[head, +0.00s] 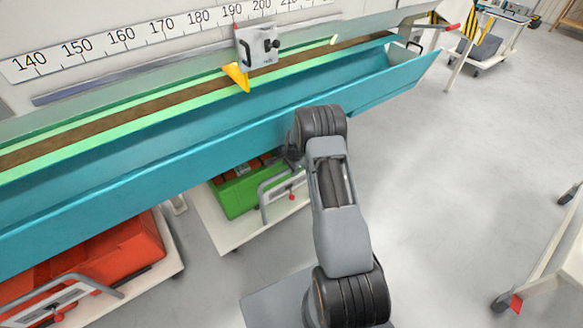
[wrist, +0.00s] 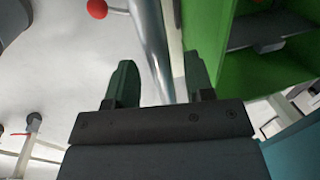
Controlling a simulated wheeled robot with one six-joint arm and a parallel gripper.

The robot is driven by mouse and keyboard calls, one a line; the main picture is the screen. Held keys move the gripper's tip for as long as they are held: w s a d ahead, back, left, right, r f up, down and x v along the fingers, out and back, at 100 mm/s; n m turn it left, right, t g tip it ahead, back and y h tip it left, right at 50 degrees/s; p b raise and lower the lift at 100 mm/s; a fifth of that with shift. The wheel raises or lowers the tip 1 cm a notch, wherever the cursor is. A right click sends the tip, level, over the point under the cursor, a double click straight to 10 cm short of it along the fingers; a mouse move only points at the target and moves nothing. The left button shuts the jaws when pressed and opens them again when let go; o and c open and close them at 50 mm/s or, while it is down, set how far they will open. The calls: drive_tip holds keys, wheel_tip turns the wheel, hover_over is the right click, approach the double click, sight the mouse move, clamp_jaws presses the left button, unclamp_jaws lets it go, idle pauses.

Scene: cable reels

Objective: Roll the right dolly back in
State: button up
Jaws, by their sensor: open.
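The right dolly (head: 236,240) is a low white platform with a green crate (head: 238,198) on it. It stands partly out from under the teal trough. Its grey tube handle (head: 264,204) is at the right end, by a red knob (head: 292,198). In the head view my gripper (head: 291,155) is mostly hidden by my arm, near the handle's upper end. In the wrist view my gripper (wrist: 160,62) is open, with the grey handle tube (wrist: 152,40) between its dark green fingers. The green crate (wrist: 215,75) is close to the right finger. I cannot tell whether either finger touches the tube.
A left dolly with a red crate (head: 110,250) stands under the teal trough (head: 150,165). The trough's edge overhangs the right dolly. A white cart (head: 545,265) stands at the far right. The grey floor (head: 440,180) between is clear.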

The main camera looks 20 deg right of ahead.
wheel_tip(320, 180, up, 13)
drive_tip(key=s+p, duration=0.2)
drive_tip(key=p, duration=0.1)
drive_tip(key=shift+s+d+r, duration=0.15)
drive_tip(key=shift+s+d, duration=0.1)
drive_tip(key=shift+s, duration=0.05)
